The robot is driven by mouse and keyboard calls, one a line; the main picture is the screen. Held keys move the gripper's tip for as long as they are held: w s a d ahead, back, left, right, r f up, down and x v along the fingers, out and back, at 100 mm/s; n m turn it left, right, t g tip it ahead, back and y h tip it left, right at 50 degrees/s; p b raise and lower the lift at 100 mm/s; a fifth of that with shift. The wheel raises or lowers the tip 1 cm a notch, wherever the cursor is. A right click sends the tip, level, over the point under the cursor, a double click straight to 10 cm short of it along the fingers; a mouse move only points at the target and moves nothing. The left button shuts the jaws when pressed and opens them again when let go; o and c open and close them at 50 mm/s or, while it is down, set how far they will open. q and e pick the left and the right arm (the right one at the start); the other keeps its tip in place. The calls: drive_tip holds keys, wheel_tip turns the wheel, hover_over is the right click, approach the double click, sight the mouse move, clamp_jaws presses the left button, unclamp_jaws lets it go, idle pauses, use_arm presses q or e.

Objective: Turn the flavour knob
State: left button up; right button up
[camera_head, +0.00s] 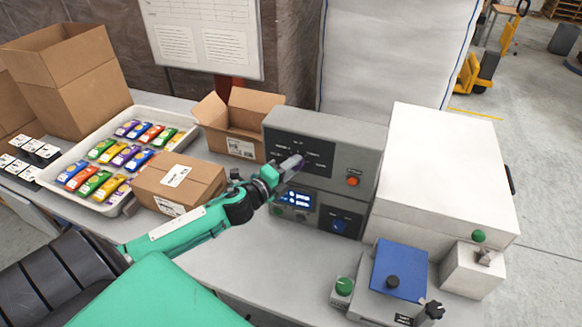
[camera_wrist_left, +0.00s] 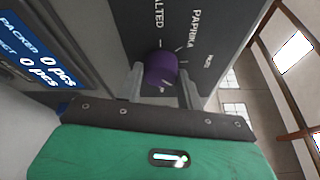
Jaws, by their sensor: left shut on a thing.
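The flavour knob is a purple round knob (camera_wrist_left: 161,69) on a dark panel with white labels, among them "PAPRIKA" and one ending in "LTED". My left gripper (camera_wrist_left: 162,84) has its two fingers on either side of the knob and is shut on it. In the head view the left gripper (camera_head: 287,170) reaches the front of the grey control box (camera_head: 332,133), and the arm hides part of the panel. A bit of the purple knob (camera_head: 298,165) shows at the fingertips. My right gripper is not in view.
An orange button (camera_head: 352,181), a lit display (camera_head: 298,199) and a blue knob (camera_head: 339,226) are near the gripper. A closed carton (camera_head: 180,180) and a tray of colourful packets (camera_head: 62,161) stand left. A blue-topped device (camera_head: 399,268) and white box (camera_head: 447,165) stand right.

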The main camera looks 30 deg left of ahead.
use_arm(q)
drive_tip(key=shift+f, duration=0.1)
drive_tip(key=o, duration=1)
drive_tip(key=s+a+b, duration=0.2)
drive_tip(key=s+b, duration=0.3)
drive_tip(key=s, duration=0.8)
drive_tip(key=shift+s+r, duration=0.2)
drive_tip(key=shift+s, duration=0.1)
drive_tip(key=shift+s, duration=0.1)
